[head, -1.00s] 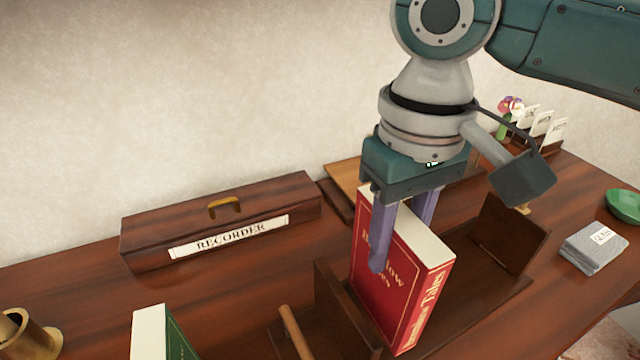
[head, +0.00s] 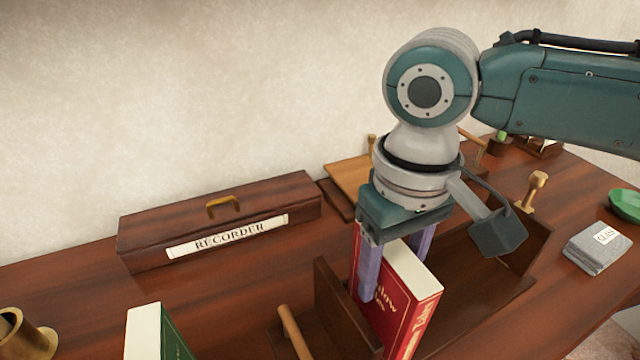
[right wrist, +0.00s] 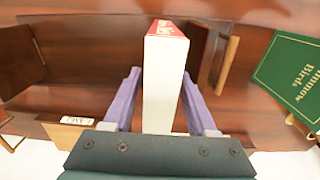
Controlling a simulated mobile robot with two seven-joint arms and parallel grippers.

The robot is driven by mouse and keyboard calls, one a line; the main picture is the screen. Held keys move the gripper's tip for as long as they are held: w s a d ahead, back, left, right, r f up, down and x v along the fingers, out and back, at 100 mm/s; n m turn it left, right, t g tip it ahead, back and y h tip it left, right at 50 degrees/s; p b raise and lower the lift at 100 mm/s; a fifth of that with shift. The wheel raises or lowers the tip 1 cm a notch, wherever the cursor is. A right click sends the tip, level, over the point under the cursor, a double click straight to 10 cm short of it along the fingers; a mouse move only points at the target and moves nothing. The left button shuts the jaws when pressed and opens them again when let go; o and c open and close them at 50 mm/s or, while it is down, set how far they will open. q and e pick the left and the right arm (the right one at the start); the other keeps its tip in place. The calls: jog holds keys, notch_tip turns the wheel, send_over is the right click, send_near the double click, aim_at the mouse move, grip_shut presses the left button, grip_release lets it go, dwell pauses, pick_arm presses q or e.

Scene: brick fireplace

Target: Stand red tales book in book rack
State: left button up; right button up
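The red tales book (head: 405,302) is upright, with its white page edge up and its lower end cut off by the head view's bottom edge. My right gripper (head: 395,275) points down from above, its two purple fingers on either side of the book and shut on it near the top. The right wrist view shows the pale page block (right wrist: 163,95) between the fingers. The wooden book rack (head: 345,310) has an end board left of the book and another to its right. The book is between these boards; its contact with the rack's base is hidden. My left gripper is out of view.
A green book (head: 160,335) stands left of the rack. A brown recorder box (head: 220,220) lies along the wall. Bare desk lies between box and rack.

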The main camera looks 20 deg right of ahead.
jog(key=shift+o, duration=0.5)
jog(key=shift+r, duration=0.1)
notch_tip(320, 180, up, 12)
jog(key=shift+f+p, duration=0.2)
jog(key=shift+p, duration=0.95)
jog(key=shift+s+a+r, duration=0.1)
jog(key=shift+a, duration=0.05)
jog(key=s+a+f, duration=0.1)
jog(key=s+a+f+n+y, duration=0.1)
jog(key=a, duration=0.1)
jog(key=s+a+f+n, duration=0.1)
jog(key=a, duration=0.1)
jog(key=shift+s+f+t+y, duration=0.3)
jog(key=shift+f+t+y, duration=0.1)
jog(key=s+d+f+t, duration=0.1)
jog(key=s+d, duration=0.2)
jog(key=s, duration=0.3)
jog(key=s+d+f+m+t+h, duration=0.1)
jog(key=s+d+f, duration=0.1)
jog(key=s, duration=0.3)
jog(key=shift+s+d+f+t+h, duration=0.2)
jog(key=shift+s+d+t+h, duration=0.15)
jog(key=shift+d, duration=0.45)
